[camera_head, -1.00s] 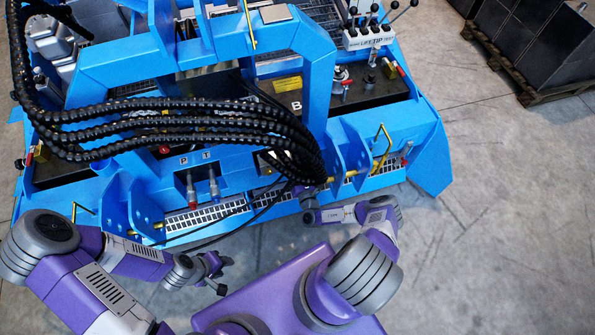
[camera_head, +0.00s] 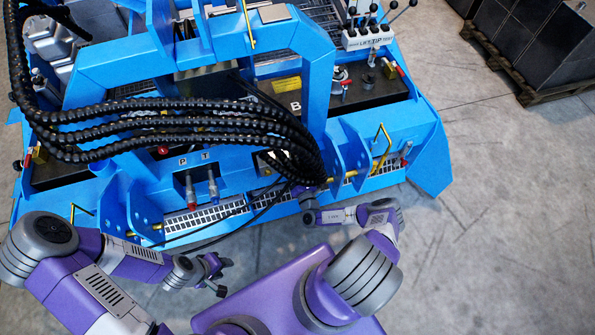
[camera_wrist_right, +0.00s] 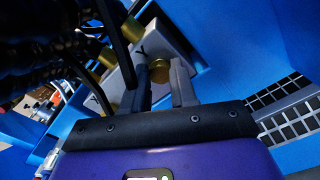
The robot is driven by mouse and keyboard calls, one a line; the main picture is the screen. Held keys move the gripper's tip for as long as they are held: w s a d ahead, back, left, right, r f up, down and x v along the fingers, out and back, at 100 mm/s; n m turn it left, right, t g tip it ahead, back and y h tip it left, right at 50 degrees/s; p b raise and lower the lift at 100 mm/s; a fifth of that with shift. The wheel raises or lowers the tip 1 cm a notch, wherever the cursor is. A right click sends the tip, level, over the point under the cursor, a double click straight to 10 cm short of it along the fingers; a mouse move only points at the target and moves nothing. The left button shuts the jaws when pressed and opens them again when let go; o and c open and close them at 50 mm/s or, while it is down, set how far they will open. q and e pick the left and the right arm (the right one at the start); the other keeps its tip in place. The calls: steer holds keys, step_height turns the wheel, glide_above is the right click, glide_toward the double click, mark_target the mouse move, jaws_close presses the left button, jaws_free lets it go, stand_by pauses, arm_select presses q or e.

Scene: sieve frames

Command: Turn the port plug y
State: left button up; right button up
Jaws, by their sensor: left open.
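The port plug y is a round brass plug (camera_wrist_right: 159,72) on a grey block (camera_wrist_right: 143,45) marked Y, in the right wrist view. The fingers of my right gripper (camera_wrist_right: 161,75) stand on either side of it, with the plug between their tips. I cannot tell whether both fingers touch it. In the head view my right gripper (camera_head: 308,198) is at the hose ends beside the blue frame, mostly hidden, and the plug cannot be made out. My left gripper (camera_head: 222,276) is open and empty, in front of the blue machine.
Black hoses (camera_head: 180,125) arch over the blue machine (camera_head: 115,200) and hang close to my right gripper. More brass fittings (camera_wrist_right: 120,25) sit on the block. Blue brackets (camera_head: 352,150) stand right of the hoses. The floor (camera_head: 500,220) at right is clear.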

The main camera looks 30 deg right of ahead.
steer(key=o, duration=0.4)
steer(key=p+v, duration=0.2)
steer(key=v, duration=0.5)
steer(key=shift+s+a, duration=0.1)
steer(key=shift+s, duration=0.2)
